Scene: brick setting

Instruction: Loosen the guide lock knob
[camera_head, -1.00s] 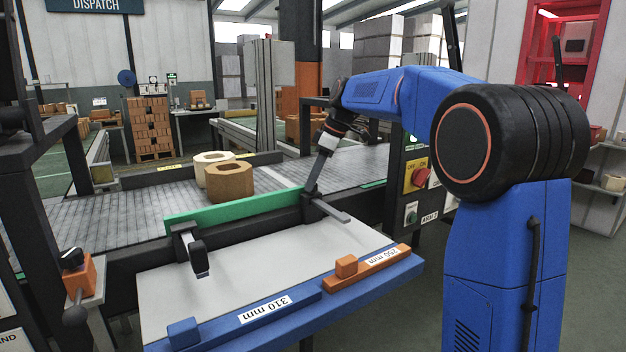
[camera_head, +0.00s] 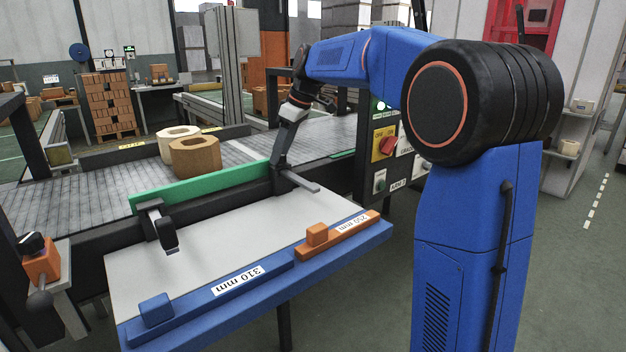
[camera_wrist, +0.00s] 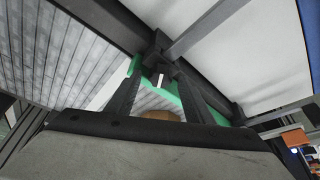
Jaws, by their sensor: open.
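The green guide rail (camera_head: 200,185) runs along the near side of the conveyor. At its left end a bracket carries a black knob (camera_head: 167,234). At its right end a second dark bracket arm (camera_head: 298,181) sticks out over the grey plate. My gripper (camera_head: 279,164) points down at that right bracket; whether it touches cannot be told, and any knob there is hidden by it. In the wrist view my two fingers (camera_wrist: 158,74) stand apart, with a dark bracket block (camera_wrist: 158,44) just beyond their tips and the green rail (camera_wrist: 134,68) behind.
Two hexagonal blocks, one cream (camera_head: 178,141) and one tan (camera_head: 195,157), stand on the roller conveyor (camera_head: 80,195). A blue 310 mm block (camera_head: 225,290) and an orange 250 mm block (camera_head: 340,236) lie along the plate's front edge. A switch panel (camera_head: 384,150) stands right of the gripper.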

